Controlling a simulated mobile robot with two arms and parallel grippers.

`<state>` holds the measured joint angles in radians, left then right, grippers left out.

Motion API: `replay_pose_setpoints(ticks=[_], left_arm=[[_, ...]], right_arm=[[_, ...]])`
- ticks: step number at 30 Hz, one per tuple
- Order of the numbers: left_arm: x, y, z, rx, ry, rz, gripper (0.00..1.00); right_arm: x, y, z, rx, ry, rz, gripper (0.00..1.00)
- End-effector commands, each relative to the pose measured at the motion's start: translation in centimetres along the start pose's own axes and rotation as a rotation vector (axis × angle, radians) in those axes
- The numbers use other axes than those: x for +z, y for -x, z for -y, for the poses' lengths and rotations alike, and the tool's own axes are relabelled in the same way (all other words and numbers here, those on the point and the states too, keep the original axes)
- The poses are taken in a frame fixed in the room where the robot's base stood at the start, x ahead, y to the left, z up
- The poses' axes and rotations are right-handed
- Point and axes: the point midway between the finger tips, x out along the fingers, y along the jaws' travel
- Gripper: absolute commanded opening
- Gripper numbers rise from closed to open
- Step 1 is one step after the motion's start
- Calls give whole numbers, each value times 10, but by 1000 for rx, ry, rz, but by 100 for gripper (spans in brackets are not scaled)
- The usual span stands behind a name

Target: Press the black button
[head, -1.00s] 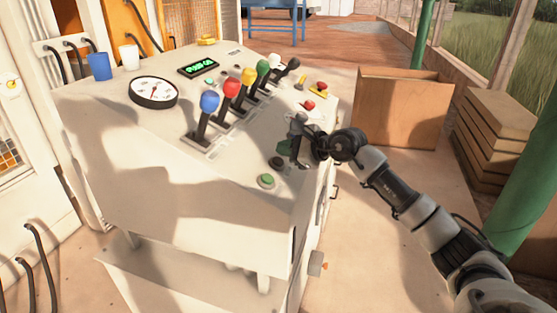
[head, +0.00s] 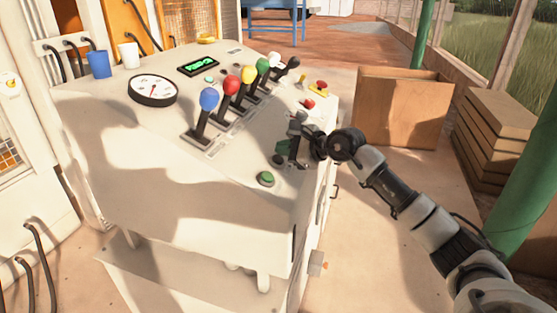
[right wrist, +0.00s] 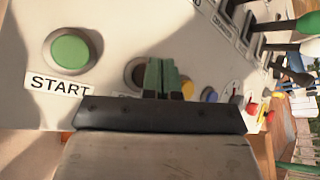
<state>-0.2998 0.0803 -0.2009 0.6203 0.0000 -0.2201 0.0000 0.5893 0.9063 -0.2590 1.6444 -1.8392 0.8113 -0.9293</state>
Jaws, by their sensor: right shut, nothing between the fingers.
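The black button (head: 277,160) is on the sloped white panel, just behind the green button (head: 265,179). In the right wrist view the black button (right wrist: 135,73) shows as a dark round cap in a ring, partly hidden by my fingers. My right gripper (head: 283,148) is shut and empty, with green finger pads together. In the right wrist view its fingertips (right wrist: 161,64) overlap the right side of the button; I cannot tell whether they touch it. The green button (right wrist: 71,50) there has a START label. My left gripper is not in view.
Several levers with coloured knobs, including a blue one (head: 209,100), stand behind and left of my gripper. A red button (head: 308,104) and a red-on-yellow button (head: 320,87) are farther back. A gauge (head: 153,90) and cups are at left; a cardboard box (head: 400,110) stands right.

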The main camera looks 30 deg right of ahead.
Motion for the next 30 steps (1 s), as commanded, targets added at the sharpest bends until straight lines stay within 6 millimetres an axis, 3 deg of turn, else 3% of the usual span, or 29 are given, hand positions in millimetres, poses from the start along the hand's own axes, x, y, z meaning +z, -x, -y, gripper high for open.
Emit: replay_pose_setpoints(ticks=[30], left_arm=[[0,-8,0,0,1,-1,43]], right_arm=[[-5,-6,-5,0,0,0,0]])
